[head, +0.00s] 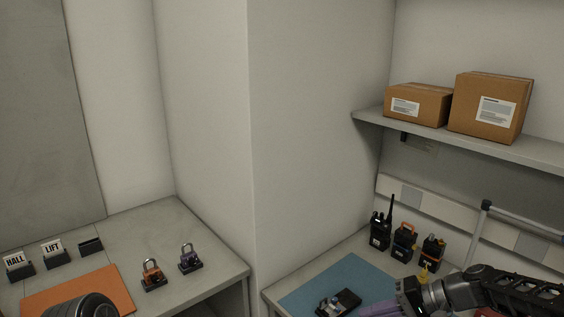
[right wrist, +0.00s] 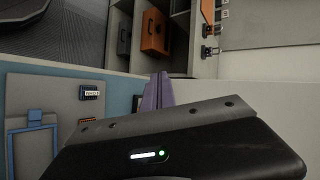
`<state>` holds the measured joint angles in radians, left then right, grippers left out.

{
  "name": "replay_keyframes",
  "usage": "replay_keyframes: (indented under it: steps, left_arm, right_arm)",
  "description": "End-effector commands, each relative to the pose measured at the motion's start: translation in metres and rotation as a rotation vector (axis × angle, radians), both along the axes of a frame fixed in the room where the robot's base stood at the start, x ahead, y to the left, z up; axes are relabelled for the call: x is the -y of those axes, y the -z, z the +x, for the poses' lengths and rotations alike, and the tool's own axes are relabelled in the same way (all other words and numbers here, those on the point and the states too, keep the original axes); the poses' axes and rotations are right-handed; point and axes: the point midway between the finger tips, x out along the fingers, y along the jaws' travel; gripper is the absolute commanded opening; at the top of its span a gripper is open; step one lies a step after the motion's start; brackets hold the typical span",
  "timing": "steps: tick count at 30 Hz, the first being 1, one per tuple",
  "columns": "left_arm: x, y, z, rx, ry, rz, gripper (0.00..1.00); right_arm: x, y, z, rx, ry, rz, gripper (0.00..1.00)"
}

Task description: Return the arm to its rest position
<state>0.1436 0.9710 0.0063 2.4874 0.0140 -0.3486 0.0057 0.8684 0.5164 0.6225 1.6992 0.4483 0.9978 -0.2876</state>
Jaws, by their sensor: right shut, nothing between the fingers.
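My right arm (head: 490,290) comes in from the right edge of the head view, low over the right-hand worktop. My right gripper (head: 378,309) has purple fingers, which are shut and empty beside a dark radio-like device (head: 338,302) on the blue mat (head: 312,284). The shut purple fingers also show in the right wrist view (right wrist: 158,92). My left gripper is out of view; a dark rounded part at the lower left of the head view looks like my left arm.
Several radios (head: 404,243) stand at the back of the right worktop, near a grey rail (head: 484,225). Cardboard boxes (head: 490,105) sit on a shelf above. The left counter holds an orange mat (head: 75,290), padlocks (head: 190,259) and label holders (head: 52,252).

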Motion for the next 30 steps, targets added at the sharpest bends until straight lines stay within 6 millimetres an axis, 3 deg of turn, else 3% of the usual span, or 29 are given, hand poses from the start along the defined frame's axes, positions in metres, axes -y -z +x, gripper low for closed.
replay_keyframes:
  steps: [8, 14, 16, 20, 24, 27, 30]
  left_arm:
    - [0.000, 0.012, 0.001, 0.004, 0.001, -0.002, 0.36]
    - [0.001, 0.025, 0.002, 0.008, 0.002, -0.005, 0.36]
    - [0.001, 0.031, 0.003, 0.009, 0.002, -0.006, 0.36]
    - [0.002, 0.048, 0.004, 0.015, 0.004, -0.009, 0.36]
    - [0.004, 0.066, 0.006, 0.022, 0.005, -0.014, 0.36]
    - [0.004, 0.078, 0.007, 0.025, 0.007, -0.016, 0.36]
    - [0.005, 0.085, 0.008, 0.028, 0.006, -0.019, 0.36]
  right_arm:
    - [-0.028, 0.069, -0.011, -0.068, 0.007, -0.060, 0.00]
    - [-0.058, 0.145, -0.034, -0.132, 0.007, -0.145, 0.00]
    - [-0.072, 0.179, -0.048, -0.155, 0.004, -0.188, 0.00]
    - [-0.103, 0.261, -0.096, -0.197, -0.026, -0.301, 0.00]
    - [-0.127, 0.342, -0.165, -0.202, -0.076, -0.441, 0.00]
    - [-0.134, 0.382, -0.213, -0.180, -0.116, -0.525, 0.00]
    - [-0.134, 0.404, -0.249, -0.149, -0.147, -0.581, 0.00]
